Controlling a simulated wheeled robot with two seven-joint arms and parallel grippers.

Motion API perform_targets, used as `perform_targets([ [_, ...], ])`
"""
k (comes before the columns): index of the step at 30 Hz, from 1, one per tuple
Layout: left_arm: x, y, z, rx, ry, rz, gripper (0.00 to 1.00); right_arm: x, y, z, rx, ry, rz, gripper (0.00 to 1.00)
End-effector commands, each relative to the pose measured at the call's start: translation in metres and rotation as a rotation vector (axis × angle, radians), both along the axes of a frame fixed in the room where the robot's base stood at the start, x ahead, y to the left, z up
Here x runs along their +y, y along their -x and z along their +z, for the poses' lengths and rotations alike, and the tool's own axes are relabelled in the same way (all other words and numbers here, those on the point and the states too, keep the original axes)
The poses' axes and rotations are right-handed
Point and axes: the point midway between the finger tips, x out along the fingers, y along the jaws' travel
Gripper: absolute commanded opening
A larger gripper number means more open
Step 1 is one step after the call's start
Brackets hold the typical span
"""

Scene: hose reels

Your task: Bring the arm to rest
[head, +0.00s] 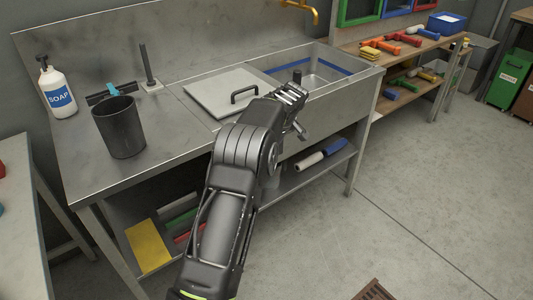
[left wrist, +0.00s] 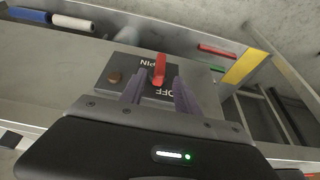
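My left gripper (head: 293,100) is at the end of the arm reaching to the sink counter's front side in the head view. In the left wrist view its two purple-grey fingers (left wrist: 160,92) are apart. A red switch lever (left wrist: 159,68) stands between and just beyond them, with gaps showing on both sides. The lever sits on a dark panel (left wrist: 118,66) with upside-down lettering that reads SPIN and OFF, and a brown round knob (left wrist: 114,77). The panel cannot be made out in the head view. My right gripper is not in view.
The steel counter (head: 185,150) holds a soap bottle (head: 58,88), a black bin (head: 118,128) and a grey lid with a handle (head: 215,92) beside the sink basin (head: 325,72). A lower shelf carries a yellow board (head: 148,246) and rollers. The floor at right (head: 430,190) is mostly clear.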

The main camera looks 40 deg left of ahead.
Motion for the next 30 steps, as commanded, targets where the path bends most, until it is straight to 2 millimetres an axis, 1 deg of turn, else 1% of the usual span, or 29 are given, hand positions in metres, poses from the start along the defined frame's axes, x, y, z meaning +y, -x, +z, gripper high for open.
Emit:
perform_targets([
  [3, -0.004, 0.001, 0.009, -0.001, -0.001, 0.0, 0.38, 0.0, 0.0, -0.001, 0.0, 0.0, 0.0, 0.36],
  [6, -0.004, 0.001, 0.011, 0.0, -0.001, 0.0, 0.38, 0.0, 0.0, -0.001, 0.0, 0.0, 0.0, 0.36],
  [19, -0.004, 0.001, 0.011, -0.001, 0.0, 0.0, 0.38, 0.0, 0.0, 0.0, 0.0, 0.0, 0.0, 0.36],
  [22, -0.006, 0.001, 0.008, 0.002, 0.004, -0.008, 0.38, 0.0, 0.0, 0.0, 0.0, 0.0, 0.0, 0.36],
  [23, -0.008, 0.001, 0.005, 0.005, 0.007, -0.014, 0.38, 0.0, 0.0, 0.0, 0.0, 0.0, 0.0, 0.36],
  [26, -0.018, 0.002, -0.011, 0.018, 0.031, -0.057, 0.38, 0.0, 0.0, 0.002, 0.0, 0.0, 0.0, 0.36],
  [29, -0.039, 0.006, -0.04, 0.04, 0.073, -0.139, 0.38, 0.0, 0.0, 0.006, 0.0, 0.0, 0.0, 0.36],
  [30, -0.051, 0.009, -0.056, 0.05, 0.099, -0.183, 0.38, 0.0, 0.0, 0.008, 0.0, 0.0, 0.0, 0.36],
])
